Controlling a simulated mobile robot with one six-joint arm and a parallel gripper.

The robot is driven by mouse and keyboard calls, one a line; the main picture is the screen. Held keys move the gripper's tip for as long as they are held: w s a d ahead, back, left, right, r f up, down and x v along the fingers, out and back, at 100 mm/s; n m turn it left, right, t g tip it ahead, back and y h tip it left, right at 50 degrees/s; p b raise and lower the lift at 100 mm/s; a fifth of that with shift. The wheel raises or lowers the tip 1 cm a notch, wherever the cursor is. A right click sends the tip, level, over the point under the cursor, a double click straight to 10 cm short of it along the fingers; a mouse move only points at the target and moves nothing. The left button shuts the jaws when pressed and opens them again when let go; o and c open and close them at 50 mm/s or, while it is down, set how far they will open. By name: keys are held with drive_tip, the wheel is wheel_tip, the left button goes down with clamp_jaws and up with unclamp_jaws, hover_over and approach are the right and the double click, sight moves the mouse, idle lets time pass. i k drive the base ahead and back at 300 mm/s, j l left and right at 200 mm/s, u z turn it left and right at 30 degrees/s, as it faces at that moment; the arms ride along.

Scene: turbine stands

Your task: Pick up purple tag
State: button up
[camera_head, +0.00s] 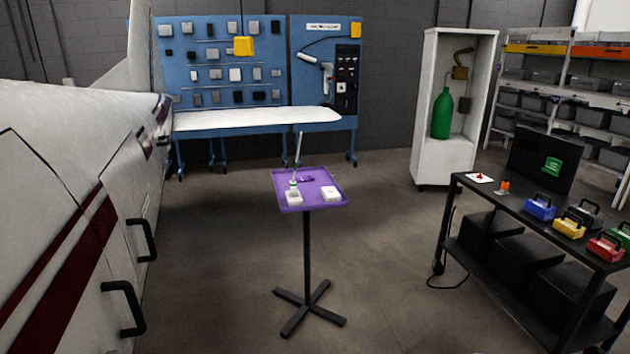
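A small dark purple piece (305,180), which looks like the purple tag, lies flat near the middle of a purple tray (328,205). The tray sits on top of a black post with a cross-shaped foot. The piece is small in the picture and its exact shape is hard to tell. A small white block (331,193) is on the tray at the right. My gripper is not in view.
A white aircraft-like body (60,160) with black handles fills the left. A black cart (495,205) with coloured boxes stands at the right. A blue workbench (185,145) and a white cabinet (425,120) are behind. Floor around the stand is clear.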

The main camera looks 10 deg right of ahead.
sight(311, 178)
drive_tip(key=i+l+z, duration=0.2)
drive_tip(key=i+z, duration=0.3)
drive_tip(key=i, duration=0.4)
drive_tip(key=i+j+z, duration=0.15)
drive_tip(key=i+z, duration=0.35)
drive_tip(key=i, duration=0.35)
drive_tip(key=i+u, duration=0.4)
drive_tip(key=i, duration=0.2)
drive_tip(key=i+u, duration=0.45)
drive_tip(key=i, duration=0.15)
drive_tip(key=i+l+u, duration=0.4)
drive_tip(key=i, duration=0.15)
drive_tip(key=i+l+u, duration=0.8)
drive_tip(key=i+l, duration=0.15)
drive_tip(key=l, duration=0.25)
drive_tip(key=i+l+u, duration=0.1)
drive_tip(key=i+u, duration=0.15)
drive_tip(key=i+l+u, duration=0.25)
drive_tip(key=j, duration=0.1)
